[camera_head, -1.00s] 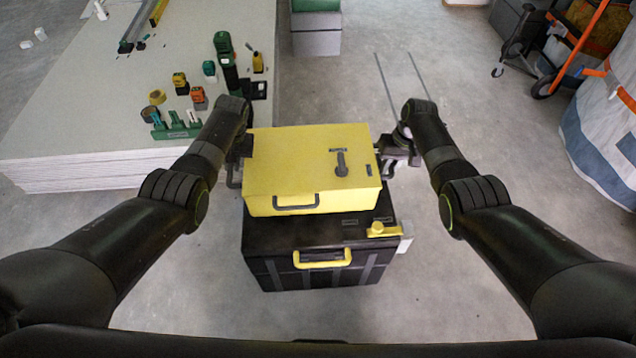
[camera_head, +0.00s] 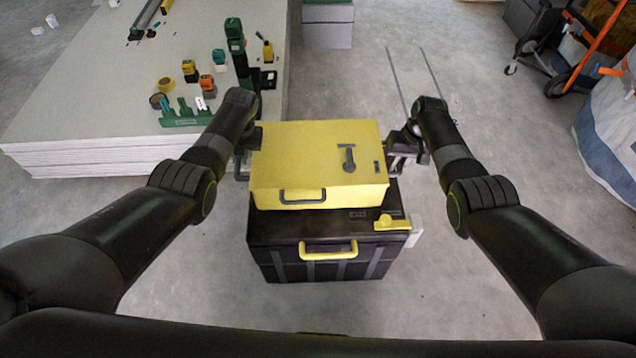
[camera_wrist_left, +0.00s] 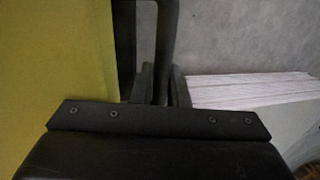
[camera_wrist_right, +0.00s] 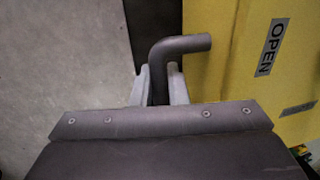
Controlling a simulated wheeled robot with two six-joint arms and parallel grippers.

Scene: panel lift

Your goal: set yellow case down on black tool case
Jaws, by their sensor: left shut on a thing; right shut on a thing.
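The yellow case (camera_head: 310,150) is level between my two arms, over the rear part of the black tool case (camera_head: 262,232). From the head view I cannot tell whether the two cases touch. The black case stands on the floor, with a yellow front handle and a yellow latch on its lid at the right. My left gripper (camera_wrist_left: 158,90) is shut on the dark side handle at the yellow case's left end. My right gripper (camera_wrist_right: 158,85) is shut on the bent dark handle at its right end. In the head view both sets of fingertips are mostly hidden.
A stack of pale panels (camera_head: 90,110) lies at the left, with tools, tape rolls and a green rack on it. A grey box (camera_head: 328,25) stands behind. A cart and a white bag (camera_head: 605,140) are at the right. Floor is clear around the black case's front and right.

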